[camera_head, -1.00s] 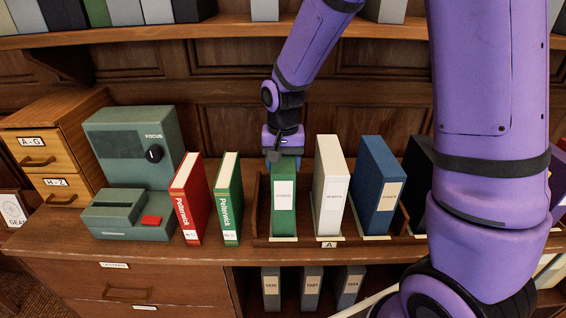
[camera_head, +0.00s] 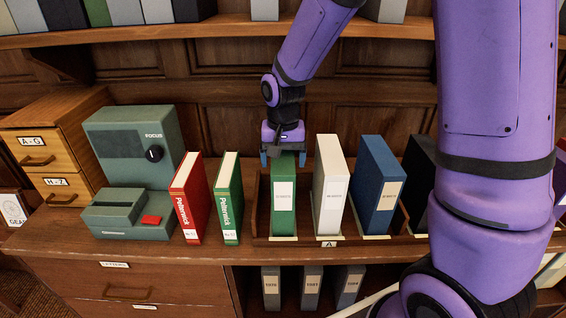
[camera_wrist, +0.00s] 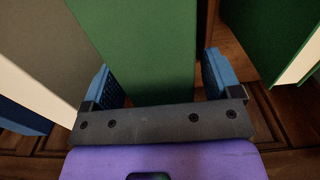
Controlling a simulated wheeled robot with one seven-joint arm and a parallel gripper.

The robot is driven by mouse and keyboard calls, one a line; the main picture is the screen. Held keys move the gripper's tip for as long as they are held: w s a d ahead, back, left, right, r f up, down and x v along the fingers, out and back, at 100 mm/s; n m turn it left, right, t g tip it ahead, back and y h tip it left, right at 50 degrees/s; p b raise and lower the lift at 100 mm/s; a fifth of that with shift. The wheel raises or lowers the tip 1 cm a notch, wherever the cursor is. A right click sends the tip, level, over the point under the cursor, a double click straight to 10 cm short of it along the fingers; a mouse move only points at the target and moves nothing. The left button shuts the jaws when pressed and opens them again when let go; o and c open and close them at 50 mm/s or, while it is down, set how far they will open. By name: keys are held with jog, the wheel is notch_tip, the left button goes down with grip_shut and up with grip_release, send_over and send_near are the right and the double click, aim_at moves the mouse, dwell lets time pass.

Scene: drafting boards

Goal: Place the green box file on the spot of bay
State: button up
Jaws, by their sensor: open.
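The green box file (camera_head: 284,196) stands upright in the wooden bay tray, at its left end, with its pale label facing front. A cream box file (camera_head: 331,190) stands just to its right in the same tray. My gripper (camera_head: 283,156) is above the top rear of the green box file, with its jaws open. In the wrist view, the blue fingers (camera_wrist: 162,84) are spread on either side of the green box file (camera_wrist: 142,45), with a gap beside each. A pale marker strip (camera_head: 283,239) shows under the front of the green box file.
A blue box file (camera_head: 378,186) and a dark one (camera_head: 417,180) stand farther right. Left of the tray are a green book (camera_head: 229,200), a red book (camera_head: 189,200) and a grey-green machine (camera_head: 135,160). An upper shelf (camera_head: 220,31) runs above.

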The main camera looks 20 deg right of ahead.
notch_tip(320, 180, up, 11)
jog(key=shift+f, duration=0.2)
jog(key=shift+s+d+r, duration=0.15)
jog(key=shift+s+r, duration=0.1)
jog(key=shift+r, duration=0.2)
jog(key=s+d+r+n+t, duration=0.2)
jog(key=s+d+r, duration=0.1)
jog(key=s, duration=0.8)
jog(key=s+d+r+n+t, duration=0.2)
jog(key=s+r, duration=0.4)
jog(key=s, duration=0.5)
jog(key=shift+s+d+r+n+t, duration=0.25)
jog(key=shift+s+d+n+t, duration=0.05)
jog(key=shift+d+t, duration=0.45)
